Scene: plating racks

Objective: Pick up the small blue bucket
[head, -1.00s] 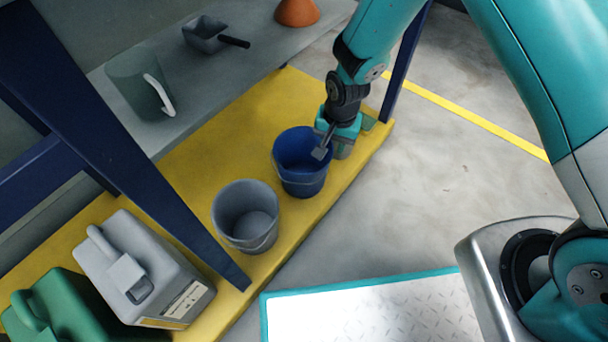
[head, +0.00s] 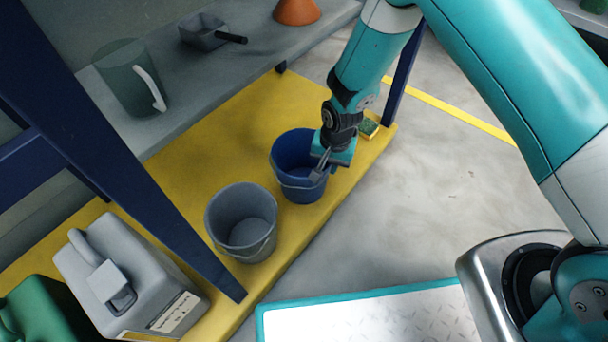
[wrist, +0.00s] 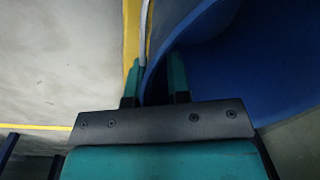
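The small blue bucket (head: 297,190) stands upright on the yellow lower deck, right of a grey bucket. My gripper (head: 321,168) is at the right side of its rim, pointing down. In the wrist view the two teal fingers (wrist: 154,82) are apart. The blue bucket (wrist: 235,65) shows there, its rim running up between the fingers. One finger is over the inside of the bucket and the other is outside. I see a gap between the fingers and the wall, so the gripper is open around the rim. Part of the rim is hidden behind the gripper in the head view.
The grey bucket (head: 243,237) stands close on the left. A grey canister (head: 130,275) and a green canister (head: 45,312) are farther left. A dark blue post (head: 395,85) rises behind my gripper. A grey shelf (head: 225,72) holds a jug, a scoop and an orange cone.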

